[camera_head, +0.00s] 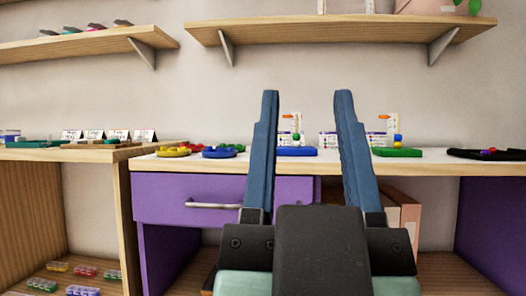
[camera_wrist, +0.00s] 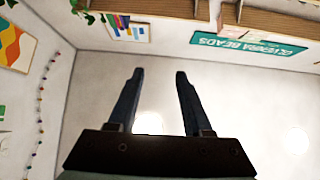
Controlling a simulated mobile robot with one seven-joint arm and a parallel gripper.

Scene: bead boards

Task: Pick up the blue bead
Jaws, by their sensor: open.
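My gripper (camera_head: 306,94) is open and empty, its two blue-grey fingers raised in front of the desk. It also shows open in the wrist view (camera_wrist: 160,72), with only bare wall or ceiling between the fingers. A small blue bead (camera_head: 398,144) appears under a yellow bead (camera_head: 398,137) above the green board (camera_head: 398,152), right of the fingers. A blue board (camera_head: 296,152) with a green bead (camera_head: 296,137) above it shows between the fingers. The beads are tiny, so exact contacts are unclear. No bead shows in the wrist view.
A yellow dish (camera_head: 173,152) and a blue dish (camera_head: 219,152) stand on the white desk top (camera_head: 146,163), left of the fingers. A black tray (camera_head: 468,153) with a few small beads lies at the right. Wall shelves (camera_head: 340,31) hang above. A purple drawer (camera_head: 165,198) is below.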

